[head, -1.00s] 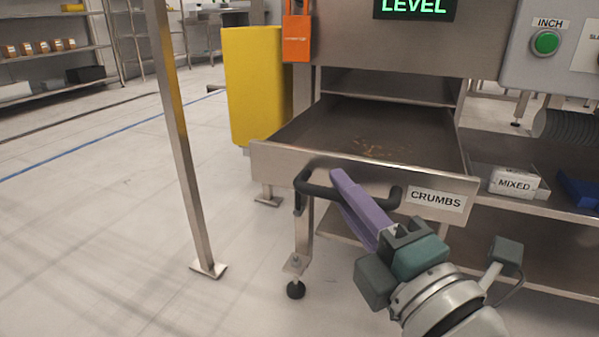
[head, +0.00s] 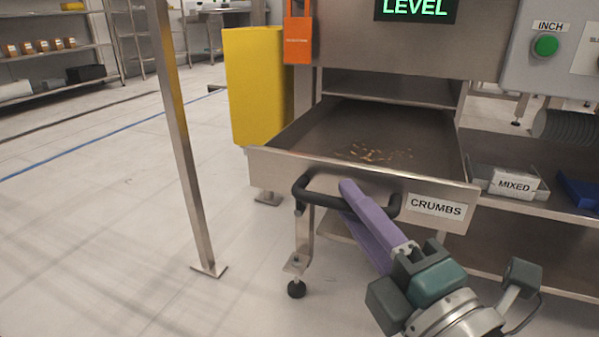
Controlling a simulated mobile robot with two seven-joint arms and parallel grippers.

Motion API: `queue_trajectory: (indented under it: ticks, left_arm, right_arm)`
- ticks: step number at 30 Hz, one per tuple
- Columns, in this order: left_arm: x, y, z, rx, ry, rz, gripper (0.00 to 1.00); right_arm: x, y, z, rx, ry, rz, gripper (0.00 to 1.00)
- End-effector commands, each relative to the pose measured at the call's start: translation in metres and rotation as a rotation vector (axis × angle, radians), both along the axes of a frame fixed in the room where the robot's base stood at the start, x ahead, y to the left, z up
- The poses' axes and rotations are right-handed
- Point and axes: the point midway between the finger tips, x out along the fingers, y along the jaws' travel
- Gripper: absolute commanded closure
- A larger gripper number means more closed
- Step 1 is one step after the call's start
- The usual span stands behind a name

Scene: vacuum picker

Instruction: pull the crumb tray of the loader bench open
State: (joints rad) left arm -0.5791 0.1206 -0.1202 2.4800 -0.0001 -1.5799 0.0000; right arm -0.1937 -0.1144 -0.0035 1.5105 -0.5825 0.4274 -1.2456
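The crumb tray (head: 300,130) stands pulled out from under the bench body, with brown crumbs (head: 375,155) on its floor. Its steel front carries a CRUMBS label (head: 437,207) and a black bar handle (head: 318,198). My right gripper (head: 345,198) has purple fingers at the middle of the handle. The fingers are spread, one above the bar and one below, and they hide part of it. Whether either touches the bar I cannot tell. My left gripper is out of view.
A steel post (head: 182,140) stands on the floor left of the tray, and a yellow panel (head: 258,85) is behind its left side. A shelf with a MIXED label (head: 514,186) is to the right. The floor in front left is clear.

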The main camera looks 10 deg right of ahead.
Motion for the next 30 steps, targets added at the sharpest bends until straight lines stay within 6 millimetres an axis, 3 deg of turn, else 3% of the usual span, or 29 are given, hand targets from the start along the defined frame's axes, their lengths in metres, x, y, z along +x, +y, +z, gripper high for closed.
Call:
queue_trajectory:
  ticks: [6, 12, 27, 30]
  left_arm:
    - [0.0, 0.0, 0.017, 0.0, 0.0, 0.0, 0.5]
    - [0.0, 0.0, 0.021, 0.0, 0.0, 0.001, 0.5]
    - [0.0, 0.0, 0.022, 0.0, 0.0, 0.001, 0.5]
    - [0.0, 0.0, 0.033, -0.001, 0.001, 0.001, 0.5]
  right_arm:
    - [-0.046, -0.009, -0.004, -0.001, 0.006, -0.001, 0.7]
    - [-0.072, -0.014, -0.009, 0.0, 0.003, 0.0, 0.7]
    - [-0.077, -0.015, -0.01, 0.001, 0.001, 0.0, 0.7]
    - [-0.076, -0.018, 0.002, 0.015, 0.017, -0.009, 0.7]
